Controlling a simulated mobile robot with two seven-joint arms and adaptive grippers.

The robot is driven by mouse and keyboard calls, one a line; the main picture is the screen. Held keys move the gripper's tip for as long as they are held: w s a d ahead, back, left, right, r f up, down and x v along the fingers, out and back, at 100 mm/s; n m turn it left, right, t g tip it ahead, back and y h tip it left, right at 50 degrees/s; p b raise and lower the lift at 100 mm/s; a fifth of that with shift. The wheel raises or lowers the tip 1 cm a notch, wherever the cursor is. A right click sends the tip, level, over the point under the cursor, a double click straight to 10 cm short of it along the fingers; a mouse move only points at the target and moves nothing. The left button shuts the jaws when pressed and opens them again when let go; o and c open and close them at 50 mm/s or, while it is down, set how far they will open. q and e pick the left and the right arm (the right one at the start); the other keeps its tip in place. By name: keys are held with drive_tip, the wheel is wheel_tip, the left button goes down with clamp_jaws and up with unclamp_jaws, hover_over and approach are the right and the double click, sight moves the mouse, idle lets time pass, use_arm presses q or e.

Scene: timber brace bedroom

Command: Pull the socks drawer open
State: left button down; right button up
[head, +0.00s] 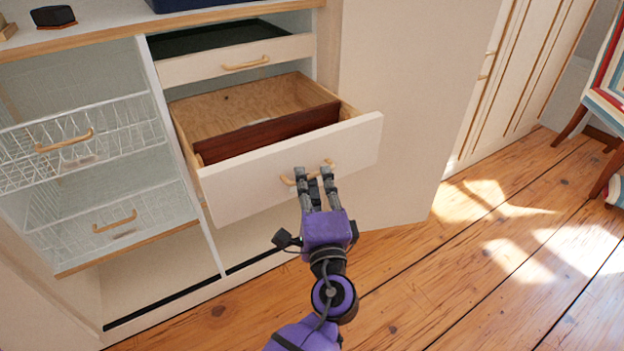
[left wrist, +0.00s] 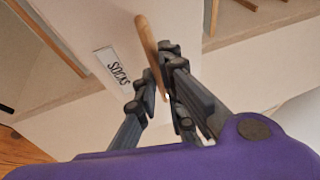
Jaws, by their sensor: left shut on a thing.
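The socks drawer (head: 235,187) has a cream front and a pale wooden inside, and it stands well out from the cabinet. Its label (left wrist: 117,70) reads SOCKS in the left wrist view. A dark red-brown piece (head: 270,132) lies across the inside of the drawer. The wooden bar handle (head: 287,181) is on the drawer front and also shows in the left wrist view (left wrist: 147,42). My left gripper (head: 315,172) is shut on this handle, with its fingers on both sides of the bar. My right gripper is not in view.
Above is another drawer (head: 215,67), partly out, with a dark lining. Wire baskets (head: 85,145) with wooden handles are at left. A large cream door panel (head: 405,90) stands right of the drawer.

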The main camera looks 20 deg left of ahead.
use_arm(q)
drive_tip(key=shift+s+d, duration=0.1)
idle(0.3)
drive_tip(key=c, duration=1.8)
unclamp_jaws()
drive_tip(key=shift+c, duration=0.2)
drive_tip(key=v, duration=1.2)
drive_tip(key=shift+f, duration=0.15)
